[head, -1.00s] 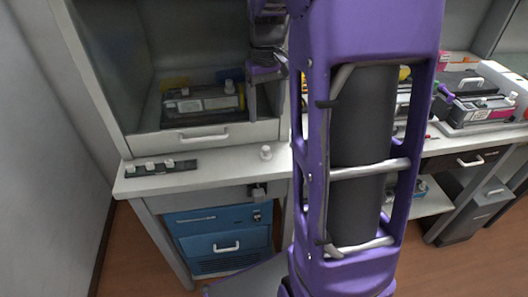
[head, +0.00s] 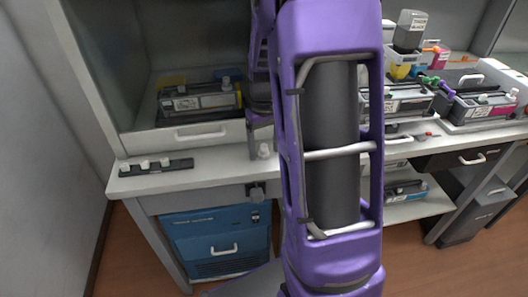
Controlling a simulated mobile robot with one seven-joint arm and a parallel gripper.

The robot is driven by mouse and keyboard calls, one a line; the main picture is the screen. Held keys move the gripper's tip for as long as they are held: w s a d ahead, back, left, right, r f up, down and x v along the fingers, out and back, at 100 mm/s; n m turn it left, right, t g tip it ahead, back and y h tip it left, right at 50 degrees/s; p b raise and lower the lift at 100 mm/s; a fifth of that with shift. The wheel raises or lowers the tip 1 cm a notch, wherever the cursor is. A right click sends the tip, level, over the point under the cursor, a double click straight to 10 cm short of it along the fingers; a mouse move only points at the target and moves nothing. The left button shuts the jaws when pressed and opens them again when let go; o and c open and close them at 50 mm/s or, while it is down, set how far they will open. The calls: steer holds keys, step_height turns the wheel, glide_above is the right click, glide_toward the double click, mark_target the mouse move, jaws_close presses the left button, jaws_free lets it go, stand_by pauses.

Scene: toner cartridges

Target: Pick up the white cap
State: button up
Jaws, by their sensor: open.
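A small white cap (head: 263,152) stands alone on the white counter near its front edge, just left of my purple arm. My gripper (head: 262,146) points down over it, with a grey finger at the cap's left side. The other finger is largely hidden by my arm. The gripper is open, and I cannot tell whether it touches the cap. Several similar white caps (head: 145,164) stand on a dark strip (head: 182,164) at the left of the counter.
A toner cartridge (head: 200,102) lies in the hooded bay behind a raised front panel (head: 190,137). More cartridges (head: 484,107) stand on the right bench. A blue cabinet (head: 218,240) is below the counter. The counter between strip and cap is clear.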

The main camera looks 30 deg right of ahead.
jaws_close()
stand_by(0.3)
steer(key=shift+r, duration=0.15)
